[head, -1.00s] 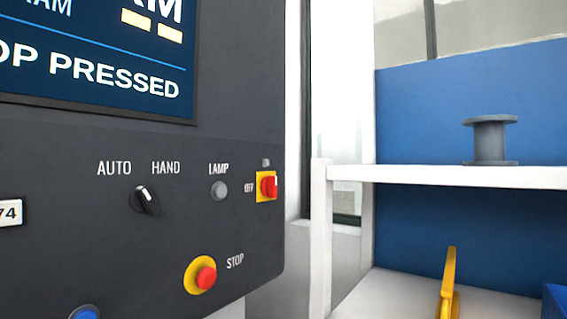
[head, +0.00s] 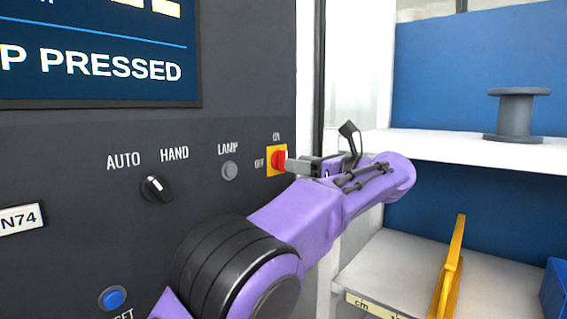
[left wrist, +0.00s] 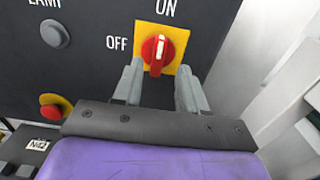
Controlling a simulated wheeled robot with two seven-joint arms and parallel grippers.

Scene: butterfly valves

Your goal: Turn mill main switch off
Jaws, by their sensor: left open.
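The mill main switch is a red rotary knob (head: 279,158) on a yellow plate at the right edge of the dark control panel. In the left wrist view the red knob (left wrist: 157,52) has its white mark pointing up toward ON; OFF is printed to its left. My left gripper (head: 290,163) reaches in front of the switch. In the left wrist view its two grey fingers (left wrist: 160,78) are apart, one on each side below the knob. I cannot tell whether they touch it. My right gripper is not in view.
The panel also carries a lamp (head: 230,170), an AUTO/HAND selector (head: 156,187) and a blue reset button (head: 112,298). A red stop button (left wrist: 51,112) shows in the left wrist view. A white shelf (head: 435,147) with a grey spool (head: 516,114) stands at the right.

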